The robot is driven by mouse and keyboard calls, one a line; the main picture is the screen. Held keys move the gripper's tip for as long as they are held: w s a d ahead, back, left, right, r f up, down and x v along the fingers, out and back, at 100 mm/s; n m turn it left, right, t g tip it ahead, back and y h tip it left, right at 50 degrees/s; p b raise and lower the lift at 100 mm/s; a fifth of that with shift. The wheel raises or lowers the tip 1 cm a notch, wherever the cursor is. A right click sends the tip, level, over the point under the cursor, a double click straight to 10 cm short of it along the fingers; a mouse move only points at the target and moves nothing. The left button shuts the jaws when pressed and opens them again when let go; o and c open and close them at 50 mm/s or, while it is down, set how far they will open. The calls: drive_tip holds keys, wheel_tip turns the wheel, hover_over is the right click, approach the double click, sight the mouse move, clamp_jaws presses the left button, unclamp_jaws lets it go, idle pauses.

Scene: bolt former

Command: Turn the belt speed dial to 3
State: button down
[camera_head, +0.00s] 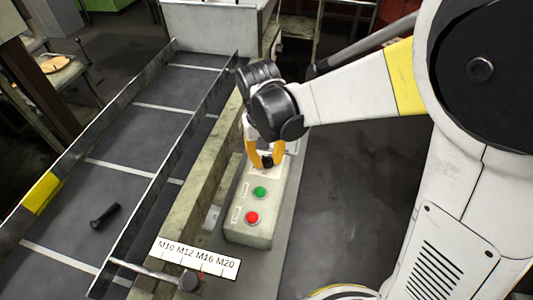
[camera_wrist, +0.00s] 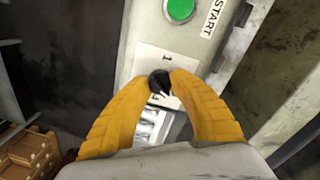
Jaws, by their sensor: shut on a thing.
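The belt speed dial (camera_wrist: 160,83) is a small black knob on a pale plate (camera_wrist: 150,61) of the control box. In the wrist view a "1" shows on the plate by the knob; the other marks are mostly hidden by the fingers. My gripper (camera_wrist: 162,88) has its yellow fingers shut on the knob, one on each side. In the head view my gripper (camera_head: 265,161) reaches down to the far end of the control box (camera_head: 248,232). The knob's pointer direction cannot be told clearly.
A green button (camera_head: 260,192), marked START in the wrist view, and a red button (camera_head: 252,217) sit nearer on the same box. A conveyor belt (camera_head: 125,145) with a dark bolt (camera_head: 105,215) runs at left. A size-scale plate (camera_head: 195,257) and lever (camera_head: 150,270) are in front.

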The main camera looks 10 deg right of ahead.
sight(264, 161)
idle(0.4)
drive_tip(key=c, duration=1.1)
unclamp_jaws()
drive_tip(key=r, duration=0.8)
drive_tip(key=a+r, duration=0.1)
drive_tip(key=r, duration=0.3)
drive_tip(key=s+d+t, duration=0.2)
drive_tip(key=s+d, duration=0.1)
drive_tip(key=d, duration=0.1)
drive_tip(key=s+d+m+t, duration=0.1)
drive_tip(key=s+d+t, duration=0.1)
drive_tip(key=s+d, duration=0.2)
drive_tip(key=s+d+t, duration=0.3)
drive_tip(key=d, duration=0.3)
drive_tip(key=shift+s+d+f+y, duration=0.25)
drive_tip(key=shift+s+f+y, duration=0.05)
drive_tip(key=shift+s+y, duration=0.1)
